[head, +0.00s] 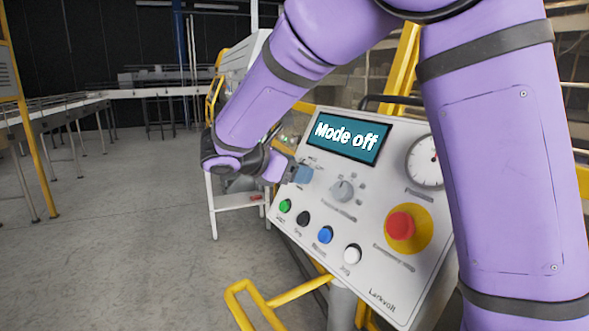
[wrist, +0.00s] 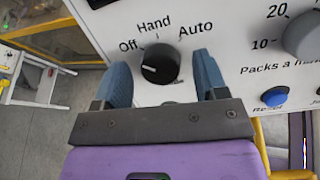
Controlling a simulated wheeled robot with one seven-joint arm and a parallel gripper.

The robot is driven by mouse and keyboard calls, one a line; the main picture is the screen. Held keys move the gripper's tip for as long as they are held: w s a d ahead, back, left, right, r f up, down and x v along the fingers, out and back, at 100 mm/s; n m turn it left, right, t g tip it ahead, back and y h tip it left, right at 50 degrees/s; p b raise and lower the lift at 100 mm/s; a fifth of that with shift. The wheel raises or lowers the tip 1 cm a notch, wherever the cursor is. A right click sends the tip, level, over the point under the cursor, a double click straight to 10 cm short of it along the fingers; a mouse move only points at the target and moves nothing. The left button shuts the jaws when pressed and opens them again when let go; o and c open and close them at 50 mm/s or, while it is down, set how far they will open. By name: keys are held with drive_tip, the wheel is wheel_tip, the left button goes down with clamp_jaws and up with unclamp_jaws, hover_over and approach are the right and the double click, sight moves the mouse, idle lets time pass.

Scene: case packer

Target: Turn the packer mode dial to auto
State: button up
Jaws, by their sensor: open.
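The packer mode dial (wrist: 160,63) is a black round knob on the light grey panel, with Off, Hand and Auto printed around its upper side. Its white mark points left, on the Off side. The display (head: 349,136) reads "Mode off". My gripper (wrist: 162,66) is open, with one blue finger to the left of the dial and one to the right. Gaps show between the dial and both fingers, so it is not held. In the head view my gripper (head: 298,174) is at the panel's left edge and hides the mode dial.
A grey packs-a-minute knob (wrist: 303,38) is right of the mode dial. Below it are several buttons, including a blue Reset button (wrist: 275,96). A red emergency stop (head: 401,226) and a gauge (head: 423,160) are farther right. A yellow rail (head: 240,300) stands in front; floor at left is clear.

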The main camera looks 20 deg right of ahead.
drive_tip(key=c, duration=0.9)
drive_tip(key=shift+m, duration=0.3)
drive_tip(key=m+g, duration=0.1)
drive_tip(key=m, duration=0.9)
drive_tip(key=shift+g, duration=0.4)
drive_tip(key=m, duration=0.5)
drive_tip(key=shift+m+g, duration=0.3)
drive_tip(key=shift+w+m+y, duration=0.1)
drive_tip(key=shift+m+y, duration=0.4)
drive_tip(key=shift+m, duration=1.9)
